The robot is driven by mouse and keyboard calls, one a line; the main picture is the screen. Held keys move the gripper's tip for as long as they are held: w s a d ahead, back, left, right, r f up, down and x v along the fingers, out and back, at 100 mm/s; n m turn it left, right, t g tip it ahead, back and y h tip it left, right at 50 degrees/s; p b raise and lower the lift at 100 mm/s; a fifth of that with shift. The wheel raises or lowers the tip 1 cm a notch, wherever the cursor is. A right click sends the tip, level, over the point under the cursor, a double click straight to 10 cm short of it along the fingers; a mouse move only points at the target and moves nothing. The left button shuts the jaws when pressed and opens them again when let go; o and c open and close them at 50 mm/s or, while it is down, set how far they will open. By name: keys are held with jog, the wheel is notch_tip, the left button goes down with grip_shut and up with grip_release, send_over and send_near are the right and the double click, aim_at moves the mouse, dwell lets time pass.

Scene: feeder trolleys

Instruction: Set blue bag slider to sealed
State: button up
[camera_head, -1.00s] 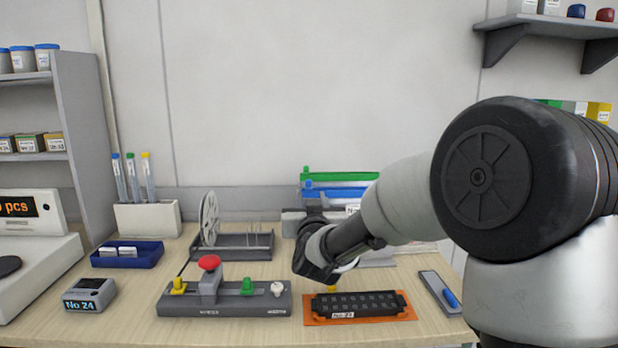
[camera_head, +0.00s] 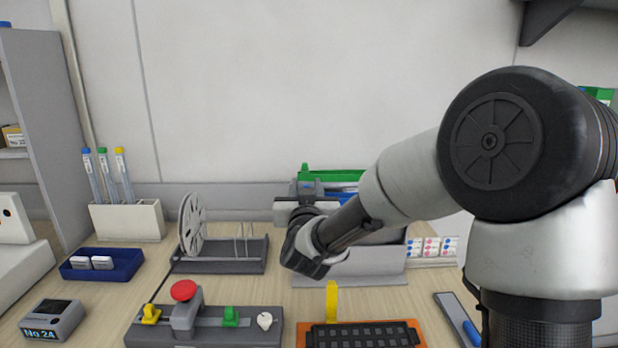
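Contact and finger opening are too small to make out. The green bag strip (camera_head: 340,176) lies just behind, with an upright green slider (camera_head: 305,167) at its left end.
A grey reel stand (camera_head: 225,255) is left of my gripper. In front are a control panel (camera_head: 205,330) with a red button, an orange tray (camera_head: 303,338) and an upright yellow piece (camera_head: 332,300). Dotted cards (camera_head: 432,247) stand right of the bag holder (camera_head: 350,281).

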jog(key=shift+w, duration=0.4)
grip_shut()
